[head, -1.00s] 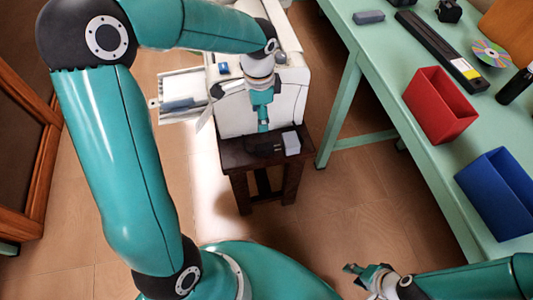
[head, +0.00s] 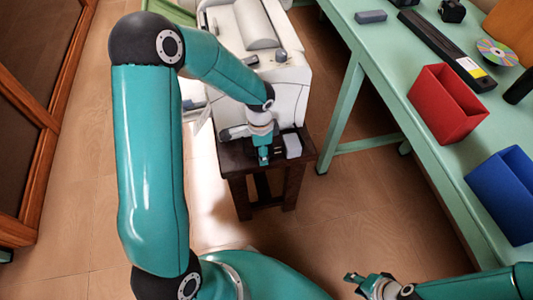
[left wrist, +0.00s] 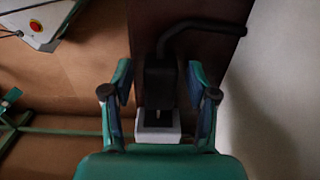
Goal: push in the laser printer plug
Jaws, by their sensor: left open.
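The black plug (left wrist: 160,85) lies on a small dark stool (head: 238,161), with its thick cord bending up and right in the left wrist view. A white socket block (left wrist: 158,130) sits at the plug's lower end in that view; it also shows in the head view (head: 292,146). My left gripper (head: 264,158) is low over the stool and hides most of the plug in the head view. Its fingers (left wrist: 160,92) are open, one on each side of the plug. My right gripper (head: 357,283) is away at the lower right.
A white printer (head: 284,88) stands right behind the stool. A green table (head: 400,92) on the right bears a red bin (head: 445,104), a blue bin (head: 503,192) and a disc (head: 497,52). A wooden cabinet (head: 48,130) is on the left. The floor before the stool is clear.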

